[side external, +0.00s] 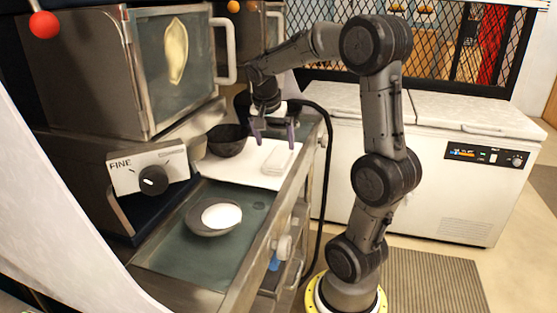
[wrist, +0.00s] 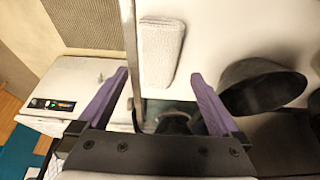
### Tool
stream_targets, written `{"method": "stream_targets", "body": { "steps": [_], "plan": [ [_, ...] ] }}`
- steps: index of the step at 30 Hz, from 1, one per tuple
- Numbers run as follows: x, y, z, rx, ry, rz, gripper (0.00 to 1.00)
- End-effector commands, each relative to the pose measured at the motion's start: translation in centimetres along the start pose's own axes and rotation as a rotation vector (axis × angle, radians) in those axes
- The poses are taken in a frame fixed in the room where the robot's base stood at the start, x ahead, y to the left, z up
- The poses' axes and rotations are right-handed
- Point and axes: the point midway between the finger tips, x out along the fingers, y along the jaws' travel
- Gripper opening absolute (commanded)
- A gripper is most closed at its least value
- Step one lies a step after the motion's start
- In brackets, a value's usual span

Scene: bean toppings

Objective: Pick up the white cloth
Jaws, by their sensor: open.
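The white cloth (side external: 279,158) is a small folded rectangle lying flat on a white surface (side external: 225,169) near the counter's edge. In the wrist view the cloth (wrist: 162,50) shows its ribbed texture, beyond the fingertips and roughly centred between them. My gripper (side external: 275,142) points down above the counter close to the cloth, with its purple fingers spread apart. In the wrist view my gripper (wrist: 160,76) has nothing between its fingers. It looks apart from the cloth, though the exact height gap is hard to tell.
A black bowl (side external: 228,146) stands left of the cloth; it also shows close to the right finger in the wrist view (wrist: 262,90). A grey dish (side external: 191,226) with white contents sits nearer the camera. A dial box marked FINE (side external: 149,172) and a metal oven stand on the left.

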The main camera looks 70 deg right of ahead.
Motion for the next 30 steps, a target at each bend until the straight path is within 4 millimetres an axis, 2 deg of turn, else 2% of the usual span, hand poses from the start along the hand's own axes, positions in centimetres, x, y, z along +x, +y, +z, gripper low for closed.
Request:
{"method": "stream_targets", "body": {
  "steps": [7,15,19,25,26,30],
  "plan": [
    [1.8,0.1,-0.1,0.000,-0.003,0.002,1.00],
    [5.5,0.2,-0.4,-0.002,-0.002,0.002,1.00],
    [6.2,0.1,-0.4,-0.001,-0.001,0.000,1.00],
    [6.2,0.1,-0.4,-0.001,-0.001,-0.001,1.00],
    [6.2,0.1,-0.4,-0.001,-0.001,-0.001,0.96],
    [6.2,0.1,-0.4,-0.001,-0.001,-0.001,0.71]
  ]
}}
